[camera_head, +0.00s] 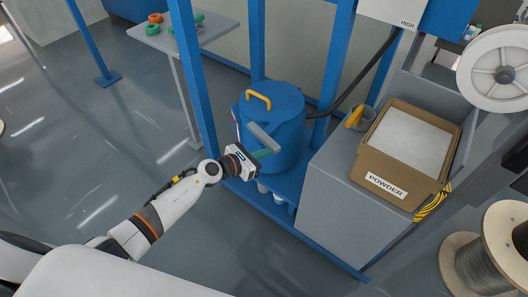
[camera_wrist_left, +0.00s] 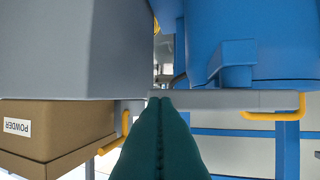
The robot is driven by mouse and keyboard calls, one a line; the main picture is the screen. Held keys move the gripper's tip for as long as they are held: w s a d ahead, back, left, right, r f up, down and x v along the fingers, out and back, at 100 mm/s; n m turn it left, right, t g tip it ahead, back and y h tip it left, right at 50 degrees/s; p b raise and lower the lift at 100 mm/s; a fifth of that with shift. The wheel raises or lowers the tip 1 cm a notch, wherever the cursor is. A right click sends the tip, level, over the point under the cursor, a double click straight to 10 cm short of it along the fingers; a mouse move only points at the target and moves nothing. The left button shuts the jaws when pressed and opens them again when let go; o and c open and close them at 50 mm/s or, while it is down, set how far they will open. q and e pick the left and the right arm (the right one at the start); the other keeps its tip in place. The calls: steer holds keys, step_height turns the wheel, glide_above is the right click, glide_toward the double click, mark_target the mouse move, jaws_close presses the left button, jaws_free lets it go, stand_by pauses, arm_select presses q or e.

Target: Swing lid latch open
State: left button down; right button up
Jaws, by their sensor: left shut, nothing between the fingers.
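The blue drum (camera_head: 275,125) stands on the blue frame, its lid (camera_head: 282,98) on top with a yellow handle (camera_head: 258,100). A grey latch bar (camera_head: 264,137) sticks out from the lid's front edge. The wrist view looks upside down; the grey bar (camera_wrist_left: 225,100) lies there under a blue bracket (camera_wrist_left: 232,62) on the drum. My left gripper (camera_head: 263,154) is at the drum's front, just beside the bar. Its teal fingers (camera_wrist_left: 160,103) are shut and empty, tips close to the bar's end; I cannot tell if they touch. My right gripper is not in view.
Blue posts (camera_head: 337,75) flank the drum. The floor (camera_head: 90,160) at left is clear.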

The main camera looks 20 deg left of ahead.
mark_target(276, 150)
arm_select(q)
steer(key=shift+w+d, duration=0.15)
steer(key=shift+w, duration=0.05)
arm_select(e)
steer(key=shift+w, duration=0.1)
